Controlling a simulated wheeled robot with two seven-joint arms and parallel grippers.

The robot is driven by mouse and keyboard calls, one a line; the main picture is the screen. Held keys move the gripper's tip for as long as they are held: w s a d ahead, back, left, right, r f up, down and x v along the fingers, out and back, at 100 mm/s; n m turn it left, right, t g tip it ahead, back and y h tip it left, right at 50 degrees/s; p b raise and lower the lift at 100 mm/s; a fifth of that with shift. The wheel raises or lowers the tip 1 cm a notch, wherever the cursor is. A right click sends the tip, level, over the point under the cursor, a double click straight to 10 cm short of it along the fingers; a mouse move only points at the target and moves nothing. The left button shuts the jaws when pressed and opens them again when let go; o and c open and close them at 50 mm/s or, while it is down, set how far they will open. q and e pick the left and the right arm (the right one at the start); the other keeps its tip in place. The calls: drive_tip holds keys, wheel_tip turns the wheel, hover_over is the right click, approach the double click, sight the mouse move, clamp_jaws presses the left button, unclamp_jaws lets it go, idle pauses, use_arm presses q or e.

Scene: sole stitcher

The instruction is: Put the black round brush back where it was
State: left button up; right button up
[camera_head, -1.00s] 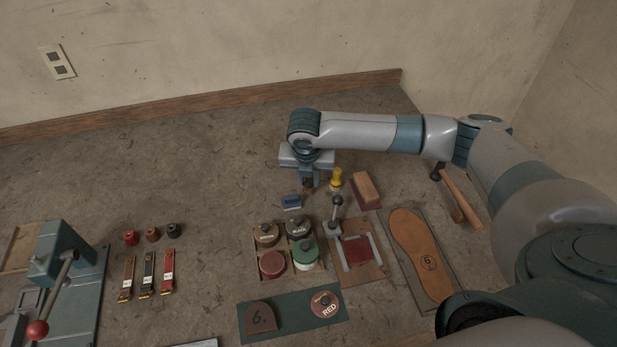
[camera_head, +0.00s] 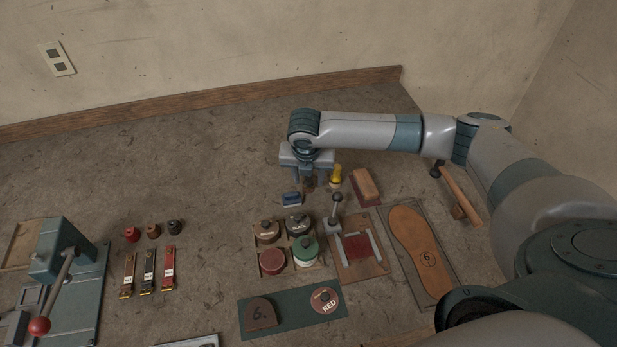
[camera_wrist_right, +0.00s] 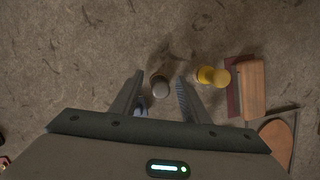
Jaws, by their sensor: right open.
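My right gripper (camera_head: 310,180) points down at the back of the bench, with its jaws open. Between its fingers stands a small dark brown-black round piece (camera_head: 308,187), which looks like the black round brush. In the right wrist view its rounded greyish top (camera_wrist_right: 161,88) shows between the two fingers, with a gap on each side. It appears upright on the bench surface. The gripper partly hides it in the head view. My left gripper is not in view.
A yellow round brush (camera_head: 335,175) stands close to the right, with a wooden block brush (camera_head: 364,184) beyond it. A blue block (camera_head: 292,199) lies just in front. Several lidded tins (camera_head: 305,251) stand nearer. Open bench lies to the left.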

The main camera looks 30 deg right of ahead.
drive_tip(key=b+v, duration=0.2)
drive_tip(key=v, duration=1)
